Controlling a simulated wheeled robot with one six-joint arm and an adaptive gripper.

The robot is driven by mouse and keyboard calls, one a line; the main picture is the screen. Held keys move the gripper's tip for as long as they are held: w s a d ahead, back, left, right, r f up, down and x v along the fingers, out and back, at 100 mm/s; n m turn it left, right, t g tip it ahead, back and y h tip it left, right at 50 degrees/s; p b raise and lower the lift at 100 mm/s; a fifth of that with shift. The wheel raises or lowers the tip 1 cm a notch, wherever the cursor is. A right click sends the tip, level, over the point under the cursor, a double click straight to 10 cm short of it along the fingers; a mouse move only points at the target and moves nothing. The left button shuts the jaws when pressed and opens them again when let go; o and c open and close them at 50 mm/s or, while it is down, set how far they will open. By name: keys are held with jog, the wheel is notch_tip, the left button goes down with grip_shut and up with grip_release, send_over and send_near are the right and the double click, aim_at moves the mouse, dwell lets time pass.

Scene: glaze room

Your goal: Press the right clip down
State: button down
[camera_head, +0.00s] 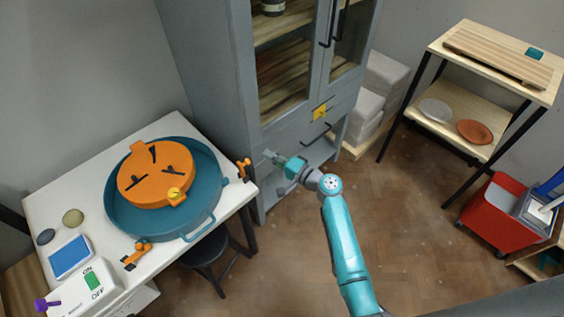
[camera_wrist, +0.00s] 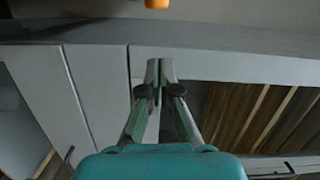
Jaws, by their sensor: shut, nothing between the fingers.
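Two orange clips are at the white table's edge in the head view. The right clip (camera_head: 243,168) stands at the right corner, beside the blue round basin (camera_head: 118,222). The other clip (camera_head: 136,254) sits at the front edge. My gripper (camera_head: 268,155) is shut and empty, a little to the right of the right clip and apart from it, in front of the grey cabinet. In the wrist view the closed fingertips (camera_wrist: 160,68) show at the middle, and an orange piece (camera_wrist: 157,4), perhaps the right clip, is cut off at the top edge. Whether the clip is up or down is too small to tell.
The grey cabinet (camera_head: 205,75) stands close behind my gripper. An orange round lid-like thing (camera_head: 140,190) lies in the basin. A switch box (camera_head: 85,290) and a blue sponge-like pad (camera_head: 70,257) are on the table (camera_head: 90,155). A dark stool (camera_head: 208,255) stands below.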

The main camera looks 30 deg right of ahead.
jog(key=shift+a+f, duration=0.2)
jog(key=shift+a, duration=2)
